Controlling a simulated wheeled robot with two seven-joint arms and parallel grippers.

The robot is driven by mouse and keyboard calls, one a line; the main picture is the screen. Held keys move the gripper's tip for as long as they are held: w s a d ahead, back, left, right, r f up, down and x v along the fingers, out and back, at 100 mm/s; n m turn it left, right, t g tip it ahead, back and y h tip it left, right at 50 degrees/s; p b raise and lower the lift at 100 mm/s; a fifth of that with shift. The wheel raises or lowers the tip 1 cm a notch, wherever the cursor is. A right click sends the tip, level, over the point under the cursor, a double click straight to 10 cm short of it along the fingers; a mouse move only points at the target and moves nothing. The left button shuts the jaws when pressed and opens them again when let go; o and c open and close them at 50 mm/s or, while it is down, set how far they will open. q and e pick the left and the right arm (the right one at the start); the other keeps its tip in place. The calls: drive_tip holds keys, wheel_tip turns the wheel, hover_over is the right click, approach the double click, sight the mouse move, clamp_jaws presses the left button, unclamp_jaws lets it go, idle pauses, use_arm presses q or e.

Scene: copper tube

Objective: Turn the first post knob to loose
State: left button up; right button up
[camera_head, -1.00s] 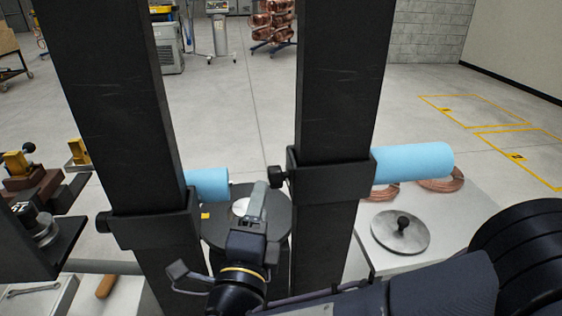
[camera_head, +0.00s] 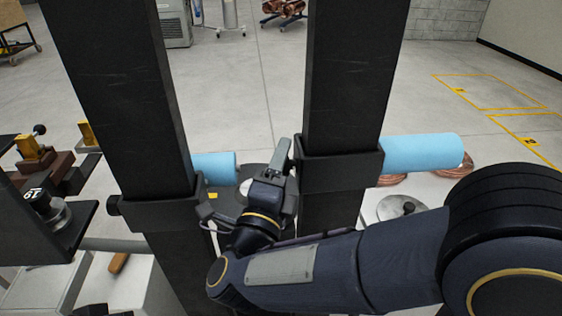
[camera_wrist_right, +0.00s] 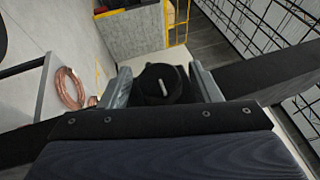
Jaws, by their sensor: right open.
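Two black upright posts stand before me, the left post (camera_head: 118,90) and the right post (camera_head: 345,70). Each carries a black collar with a light blue roller. The left collar's black knob (camera_head: 113,205) sticks out to the left. My right gripper (camera_head: 284,152) is at the left side of the right post's collar (camera_head: 340,170) and hides that collar's knob in the head view. In the right wrist view, the black round knob (camera_wrist_right: 153,86) with a white line mark sits between the open fingers (camera_wrist_right: 163,84). I cannot tell whether they touch it. My left gripper is not in view.
A blue roller (camera_head: 425,153) juts right from the right collar, and another (camera_head: 214,166) from the left. A dark round table (camera_head: 228,203) lies behind the posts. A steel disc (camera_head: 385,208) and copper coils (camera_head: 393,180) are at the right. A machine part stands at far left.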

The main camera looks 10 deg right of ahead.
drive_tip(key=c, duration=1)
drive_tip(key=shift+g, duration=0.3)
drive_tip(key=g+p, duration=0.1)
drive_tip(key=n+g+y+p, duration=0.1)
drive_tip(key=shift+r+y+p, duration=0.25)
drive_tip(key=shift+y+p, duration=0.05)
drive_tip(key=n+g+p, duration=0.1)
drive_tip(key=g+p, duration=0.1)
drive_tip(key=p, duration=0.1)
drive_tip(key=shift+y, duration=0.3)
drive_tip(key=shift+f+n+g+p, duration=0.3)
drive_tip(key=shift+g+p, duration=0.5)
drive_tip(key=shift+p, duration=0.35)
